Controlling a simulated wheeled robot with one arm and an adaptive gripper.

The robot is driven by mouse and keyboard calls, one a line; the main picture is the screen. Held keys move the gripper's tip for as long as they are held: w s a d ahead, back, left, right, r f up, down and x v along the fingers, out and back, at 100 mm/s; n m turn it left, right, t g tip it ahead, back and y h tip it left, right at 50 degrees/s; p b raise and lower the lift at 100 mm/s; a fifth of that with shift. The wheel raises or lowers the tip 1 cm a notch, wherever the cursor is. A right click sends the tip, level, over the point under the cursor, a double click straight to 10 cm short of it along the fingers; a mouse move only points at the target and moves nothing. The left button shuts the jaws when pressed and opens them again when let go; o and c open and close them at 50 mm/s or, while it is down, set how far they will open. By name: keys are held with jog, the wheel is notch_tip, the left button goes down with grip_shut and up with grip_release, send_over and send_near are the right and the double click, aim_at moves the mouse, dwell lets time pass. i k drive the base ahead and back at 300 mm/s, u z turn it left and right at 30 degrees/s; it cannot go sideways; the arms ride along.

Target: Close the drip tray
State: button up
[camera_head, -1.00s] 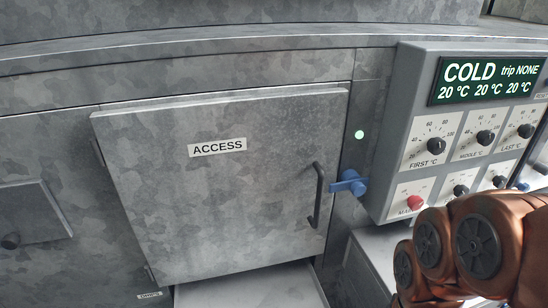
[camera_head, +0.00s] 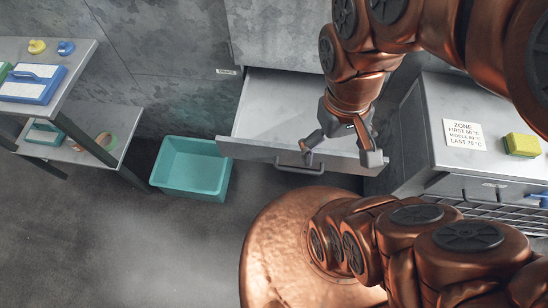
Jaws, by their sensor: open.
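The drip tray (camera_head: 278,108) is a grey metal drawer low in the machine, pulled out from its opening. Its front panel (camera_head: 245,152) carries a dark bar handle (camera_head: 299,170). The inside looks bare, though my arm hides its right part. My gripper (camera_head: 340,152) points down with its fingers spread and nothing between them. In the picture the fingers overlap the right part of the front panel, to the right of and above the handle. I cannot tell whether they touch it. A small label (camera_head: 227,71) is on the machine by the tray's upper left.
A teal bin (camera_head: 192,168) stands on the floor just left of the tray. A grey table with a blue-rimmed tray (camera_head: 32,84) is at the far left. A grey cabinet (camera_head: 430,115) with a zone sign and yellow sponge (camera_head: 522,145) stands right. Floor at lower left is clear.

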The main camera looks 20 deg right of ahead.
aim_at(277, 108)
jog(key=z, duration=2.45)
jog(key=k, duration=0.85)
jog(key=u, duration=1.8)
